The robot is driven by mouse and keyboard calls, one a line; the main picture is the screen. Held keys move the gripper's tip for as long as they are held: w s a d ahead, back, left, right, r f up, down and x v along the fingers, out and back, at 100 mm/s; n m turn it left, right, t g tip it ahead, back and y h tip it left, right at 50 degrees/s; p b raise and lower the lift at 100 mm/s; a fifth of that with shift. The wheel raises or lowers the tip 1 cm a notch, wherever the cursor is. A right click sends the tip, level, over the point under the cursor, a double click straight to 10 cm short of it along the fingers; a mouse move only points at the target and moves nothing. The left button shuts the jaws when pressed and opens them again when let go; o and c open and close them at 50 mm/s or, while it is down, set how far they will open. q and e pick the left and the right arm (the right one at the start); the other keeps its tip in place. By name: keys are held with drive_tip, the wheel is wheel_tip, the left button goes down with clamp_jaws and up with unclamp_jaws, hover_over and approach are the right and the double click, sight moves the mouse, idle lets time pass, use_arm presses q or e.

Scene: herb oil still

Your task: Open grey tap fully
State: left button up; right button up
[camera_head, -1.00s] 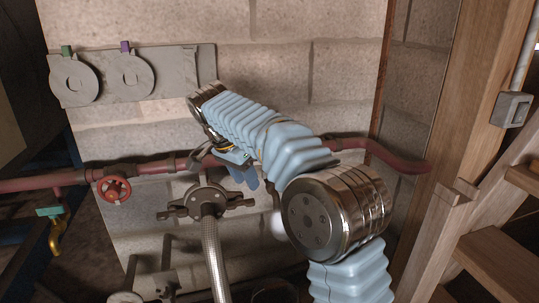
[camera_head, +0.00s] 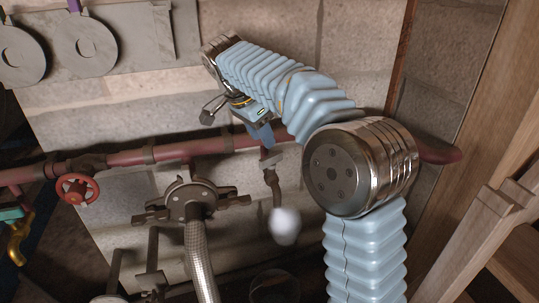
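A dull grey-brown tap body with a downward spout (camera_head: 271,176) hangs from the red pipe, right of centre. I take it for the grey tap; its handle is not clear, as my gripper covers the part above. My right gripper (camera_head: 262,135) reaches down from the upper left of my blue-sleeved arm, its blue fingertips in front of the pipe, just above the spout. I cannot tell whether it touches the tap, or whether its fingers are apart. My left gripper is not in view.
The red pipe (camera_head: 180,152) runs along the block wall, with a red handwheel (camera_head: 78,188) at left. A grey flanged fitting (camera_head: 190,202) with a braided hose (camera_head: 201,255) stands in front. A whitish round thing (camera_head: 285,225) is below the spout. A timber frame (camera_head: 490,215) bounds the right.

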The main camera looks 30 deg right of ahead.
sight(271, 156)
drive_tip(key=x, duration=0.7)
drive_tip(key=shift+s+b, duration=0.1)
drive_tip(key=shift+b, duration=0.3)
drive_tip(key=shift+c, duration=0.3)
clamp_jaws()
